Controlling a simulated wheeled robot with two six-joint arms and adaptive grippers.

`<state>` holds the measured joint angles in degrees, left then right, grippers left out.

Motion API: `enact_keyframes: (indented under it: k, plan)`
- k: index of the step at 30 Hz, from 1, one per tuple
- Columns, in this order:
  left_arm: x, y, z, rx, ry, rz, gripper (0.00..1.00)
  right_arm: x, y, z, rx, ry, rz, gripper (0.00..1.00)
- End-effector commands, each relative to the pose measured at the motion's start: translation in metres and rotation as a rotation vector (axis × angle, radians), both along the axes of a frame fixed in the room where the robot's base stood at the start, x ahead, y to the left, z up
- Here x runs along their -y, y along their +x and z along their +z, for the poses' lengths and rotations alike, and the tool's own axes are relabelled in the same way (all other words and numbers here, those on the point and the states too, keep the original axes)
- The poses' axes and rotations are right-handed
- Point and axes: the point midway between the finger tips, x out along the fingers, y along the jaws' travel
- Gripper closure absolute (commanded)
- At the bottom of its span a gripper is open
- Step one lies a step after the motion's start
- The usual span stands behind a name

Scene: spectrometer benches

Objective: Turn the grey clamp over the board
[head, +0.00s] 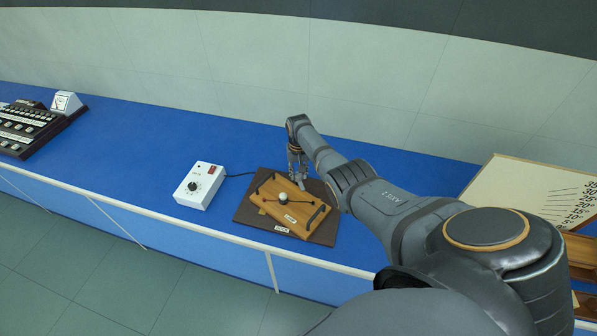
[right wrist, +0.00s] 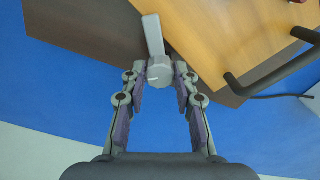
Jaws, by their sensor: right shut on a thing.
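The wooden board (head: 290,206) with two dark handles lies on a dark brown base (head: 247,212) on the blue bench. It also shows at the top right of the right wrist view (right wrist: 225,40). The grey clamp (right wrist: 153,38) has a round knob and a flat arm, and stands beside the board at the brown base. Its arm points towards the board's edge; I cannot tell whether the tip overlaps the wood. My right gripper (right wrist: 160,75) is shut on the clamp's knob, and in the head view (head: 298,178) it hides the clamp. My left gripper is out of view.
A white control box (head: 200,186) with a dial and a cable stands left of the board. A dark switch panel (head: 25,128) is at the far left. A scale board (head: 535,190) stands at the right. Bare blue bench (head: 135,140) lies between the panel and the box.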

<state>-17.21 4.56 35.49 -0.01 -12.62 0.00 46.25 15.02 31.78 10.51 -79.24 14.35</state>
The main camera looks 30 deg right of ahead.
Motion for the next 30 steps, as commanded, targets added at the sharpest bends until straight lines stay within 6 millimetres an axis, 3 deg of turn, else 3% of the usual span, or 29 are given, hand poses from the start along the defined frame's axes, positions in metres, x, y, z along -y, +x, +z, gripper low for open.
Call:
enact_keyframes:
  k: [15,30]
  plan:
    - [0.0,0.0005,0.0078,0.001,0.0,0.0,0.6,-0.0001,0.0011,0.0013,0.002,-0.001,-0.445,1.0]
    - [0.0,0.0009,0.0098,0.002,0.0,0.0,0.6,-0.0003,0.0013,0.001,0.002,-0.001,-0.638,1.0]
